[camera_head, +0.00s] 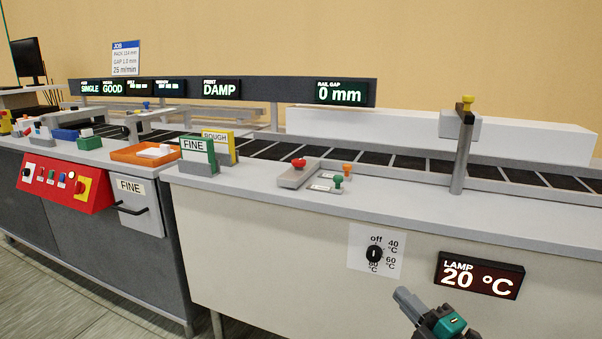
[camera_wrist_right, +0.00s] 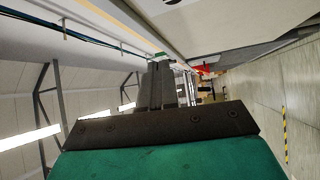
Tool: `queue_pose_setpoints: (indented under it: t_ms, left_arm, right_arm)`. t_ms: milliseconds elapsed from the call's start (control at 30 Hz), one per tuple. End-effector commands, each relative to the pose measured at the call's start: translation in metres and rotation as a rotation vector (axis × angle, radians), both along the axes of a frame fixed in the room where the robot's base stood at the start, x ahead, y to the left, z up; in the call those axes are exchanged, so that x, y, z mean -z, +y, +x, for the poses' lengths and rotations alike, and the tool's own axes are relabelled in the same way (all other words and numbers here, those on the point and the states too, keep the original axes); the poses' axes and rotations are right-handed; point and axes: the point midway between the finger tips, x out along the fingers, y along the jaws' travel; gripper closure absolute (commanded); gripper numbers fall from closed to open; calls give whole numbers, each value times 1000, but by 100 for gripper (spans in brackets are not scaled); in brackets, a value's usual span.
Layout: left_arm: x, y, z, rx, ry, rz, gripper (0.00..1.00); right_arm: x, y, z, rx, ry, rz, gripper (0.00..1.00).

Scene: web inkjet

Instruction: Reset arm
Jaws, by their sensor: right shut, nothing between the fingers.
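My right gripper (camera_head: 408,299) shows at the bottom right of the head view, in front of the cream cabinet front (camera_head: 300,255) and below the dial. Its grey fingers are together with nothing between them. In the right wrist view its shut fingers (camera_wrist_right: 167,85) point away past the dark bar of the gripper body, and no object is in them. The fingers look apart from the cabinet in the head view. My left gripper is in neither view.
Above the gripper are a black dial (camera_head: 374,254) and a lamp display (camera_head: 480,275) reading 20 °C. The counter holds a red knob (camera_head: 299,163), a green knob (camera_head: 338,181) and an upright post (camera_head: 461,150). A red control panel (camera_head: 62,183) is at left. Floor shows at lower left.

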Motion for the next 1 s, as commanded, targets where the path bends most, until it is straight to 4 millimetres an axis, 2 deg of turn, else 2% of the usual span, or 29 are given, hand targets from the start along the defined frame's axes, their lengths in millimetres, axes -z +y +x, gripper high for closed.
queue_pose_setpoints:
  t_ms: [33,100,300,400,600,633,700,867,1000]
  left_arm:
    - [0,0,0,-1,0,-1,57]
    - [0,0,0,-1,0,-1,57]
    - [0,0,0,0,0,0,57]
    - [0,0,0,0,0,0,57]
    - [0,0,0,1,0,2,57]
    - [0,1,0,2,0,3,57]
    - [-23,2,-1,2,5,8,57]
    - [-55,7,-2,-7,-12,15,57]
    - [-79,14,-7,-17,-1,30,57]
  right_arm:
    - [19,10,-20,27,106,111,100]
    - [43,19,-46,75,259,268,100]
    - [96,39,-127,230,669,679,100]
    - [112,47,-164,303,833,839,100]
    - [129,60,-234,448,1109,1103,100]
    - [131,62,-244,472,1148,1138,100]
    - [108,58,-240,471,1130,1124,100]
    - [84,51,-242,484,1119,1114,100]
    - [56,45,-245,500,1109,1109,100]
